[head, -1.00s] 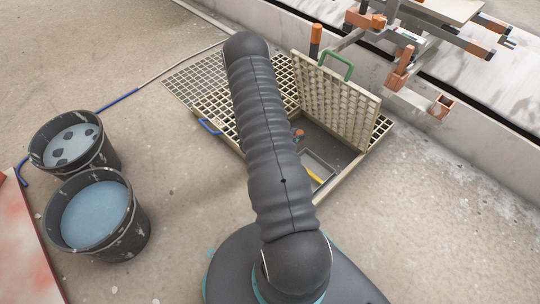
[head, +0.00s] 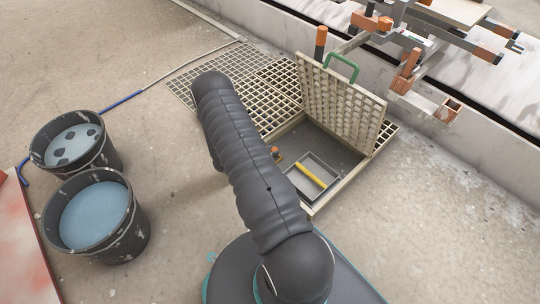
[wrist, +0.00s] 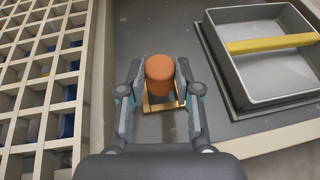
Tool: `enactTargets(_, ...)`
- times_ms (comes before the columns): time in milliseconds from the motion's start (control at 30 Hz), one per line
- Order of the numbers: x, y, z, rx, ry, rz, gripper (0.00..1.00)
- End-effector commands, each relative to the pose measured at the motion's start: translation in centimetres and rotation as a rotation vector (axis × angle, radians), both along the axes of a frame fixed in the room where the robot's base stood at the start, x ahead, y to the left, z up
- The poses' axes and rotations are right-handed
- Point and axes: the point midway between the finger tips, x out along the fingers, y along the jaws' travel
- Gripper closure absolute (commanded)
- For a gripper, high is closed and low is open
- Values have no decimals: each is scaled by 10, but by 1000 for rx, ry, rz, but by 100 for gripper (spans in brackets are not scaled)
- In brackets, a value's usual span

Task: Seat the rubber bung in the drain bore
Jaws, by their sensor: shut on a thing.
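The rubber bung (wrist: 160,74), an orange-brown cylinder, stands between the fingers of my gripper (wrist: 161,95) in the wrist view. My gripper is shut on it. A brass-coloured square piece (wrist: 150,107) shows around the foot of the bung, above the grey pit floor. No open drain bore is visible, and I cannot tell whether the bung is over it or in it. In the head view the bung (head: 275,152) shows just right of my arm, inside the open pit. My gripper is hidden behind the arm there.
A grey tray (head: 302,180) with a yellow bar (head: 311,174) lies right of the bung. Beige grating (wrist: 38,110) borders the pit on the left. A raised grate lid (head: 340,100) with a green handle stands behind. Two buckets (head: 100,215) stand far left.

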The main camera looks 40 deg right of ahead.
Motion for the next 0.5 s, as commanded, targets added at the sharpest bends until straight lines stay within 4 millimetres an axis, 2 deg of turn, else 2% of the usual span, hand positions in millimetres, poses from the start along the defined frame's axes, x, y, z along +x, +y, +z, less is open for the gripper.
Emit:
enactTargets(33, -1, 0, -11, 0, 2, 0, 100)
enactTargets(133, 0, 0, -22, 0, 1, 0, 100)
enactTargets(500, 0, 0, -25, 0, 0, 0, 100)
